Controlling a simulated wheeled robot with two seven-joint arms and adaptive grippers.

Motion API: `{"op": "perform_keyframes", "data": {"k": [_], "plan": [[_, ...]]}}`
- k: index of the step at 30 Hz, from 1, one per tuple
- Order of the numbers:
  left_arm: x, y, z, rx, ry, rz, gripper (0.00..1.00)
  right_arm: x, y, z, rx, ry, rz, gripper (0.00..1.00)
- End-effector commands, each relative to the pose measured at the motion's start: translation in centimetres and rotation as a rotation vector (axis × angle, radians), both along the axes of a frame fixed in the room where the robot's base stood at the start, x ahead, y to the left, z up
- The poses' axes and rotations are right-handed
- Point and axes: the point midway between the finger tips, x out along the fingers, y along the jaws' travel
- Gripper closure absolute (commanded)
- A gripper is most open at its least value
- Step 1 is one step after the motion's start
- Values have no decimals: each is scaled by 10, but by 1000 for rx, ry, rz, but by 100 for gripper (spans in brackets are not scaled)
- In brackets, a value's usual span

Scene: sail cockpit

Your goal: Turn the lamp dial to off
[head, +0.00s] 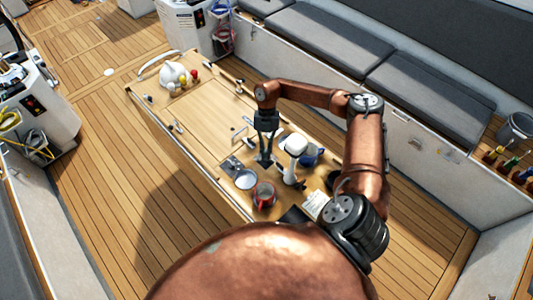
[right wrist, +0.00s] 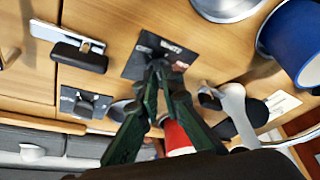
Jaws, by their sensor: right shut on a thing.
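A black label plate (right wrist: 140,62) with white and red lettering lies on the wooden table top in the right wrist view. My right gripper (right wrist: 160,68) points down at this plate, its two dark fingers closed together at its middle. It is shut on what appears to be the small lamp dial there, which the fingertips hide almost wholly, so I cannot read its setting. In the head view my right gripper (head: 266,162) is low over the table, beside the white lamp-like thing (head: 290,172). My left gripper is not in view.
A second dark plate (right wrist: 85,103) and a black latch (right wrist: 80,57) are near the gripper.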

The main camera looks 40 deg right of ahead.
Motion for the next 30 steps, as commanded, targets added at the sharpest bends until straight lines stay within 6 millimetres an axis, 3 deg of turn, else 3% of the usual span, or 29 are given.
{"op": "perform_keyframes", "data": {"k": [13,30], "plan": [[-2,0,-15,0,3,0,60,1,2,-1,-1,-1,258,100],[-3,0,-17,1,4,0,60,1,2,-1,-1,-1,308,100]]}}
